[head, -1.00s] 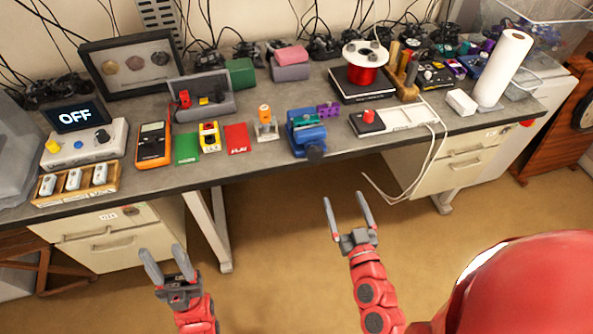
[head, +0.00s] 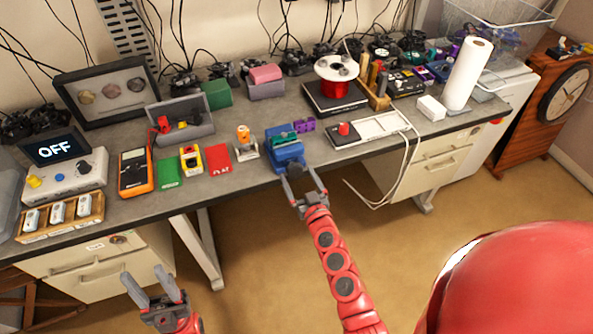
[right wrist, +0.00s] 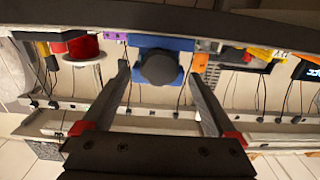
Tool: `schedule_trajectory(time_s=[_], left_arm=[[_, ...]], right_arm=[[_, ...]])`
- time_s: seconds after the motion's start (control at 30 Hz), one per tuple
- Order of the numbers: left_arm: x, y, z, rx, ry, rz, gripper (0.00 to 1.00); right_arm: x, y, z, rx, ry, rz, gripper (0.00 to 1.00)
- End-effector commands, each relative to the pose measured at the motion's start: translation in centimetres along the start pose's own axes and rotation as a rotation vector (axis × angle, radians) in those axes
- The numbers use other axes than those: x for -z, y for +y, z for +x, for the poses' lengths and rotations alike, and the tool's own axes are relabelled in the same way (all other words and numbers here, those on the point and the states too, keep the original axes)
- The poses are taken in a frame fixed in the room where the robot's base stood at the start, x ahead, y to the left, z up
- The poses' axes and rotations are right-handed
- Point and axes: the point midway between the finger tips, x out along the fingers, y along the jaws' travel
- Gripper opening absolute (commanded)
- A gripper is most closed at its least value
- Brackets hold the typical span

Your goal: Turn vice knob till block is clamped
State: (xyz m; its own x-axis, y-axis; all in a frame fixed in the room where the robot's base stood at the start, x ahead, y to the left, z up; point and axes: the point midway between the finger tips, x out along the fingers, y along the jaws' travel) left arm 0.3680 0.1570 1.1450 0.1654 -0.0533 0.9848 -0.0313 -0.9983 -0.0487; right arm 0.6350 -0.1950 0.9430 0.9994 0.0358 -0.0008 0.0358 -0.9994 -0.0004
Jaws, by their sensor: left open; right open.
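The blue vice (head: 287,153) stands at the front edge of the bench in the head view. Its dark round knob (right wrist: 162,68) faces me in the right wrist view, with the blue vice body (right wrist: 150,43) behind it. A green block (head: 283,139) shows at the top of the vice; I cannot tell how tightly the jaws hold it. My right gripper (head: 304,183) is open in front of the vice, its fingers to either side of the knob with gaps. My left gripper (head: 153,287) is open and empty, low in front of the bench.
A purple part (head: 305,125) sits beside the vice on the right. An orange-topped holder (head: 244,139) and a red card (head: 218,158) lie to its left. A white tray with a red knob (head: 343,129) is to the right. Floor before the bench is clear.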

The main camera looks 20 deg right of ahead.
Motion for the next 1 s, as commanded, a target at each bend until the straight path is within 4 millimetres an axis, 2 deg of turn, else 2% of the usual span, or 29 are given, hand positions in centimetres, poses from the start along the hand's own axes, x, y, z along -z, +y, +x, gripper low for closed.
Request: schedule_trajectory(time_s=[0.03,0.2,0.53,1.0], left_arm=[[0.0,0.0,-0.1,0.000,0.000,0.000,0.50],[0.0,0.0,-0.1,0.000,0.000,0.000,0.50],[0.0,0.0,-0.1,0.000,0.000,0.000,0.50],[0.0,0.0,-0.1,0.000,0.000,0.000,0.50]], right_arm=[[0.1,0.0,0.8,0.000,0.004,0.001,0.93],[-0.1,0.0,1.9,-0.001,-0.001,0.000,0.93],[-0.1,0.1,2.1,-0.001,-0.001,0.000,0.91],[0.0,0.1,2.1,-0.002,0.000,0.000,0.07]])
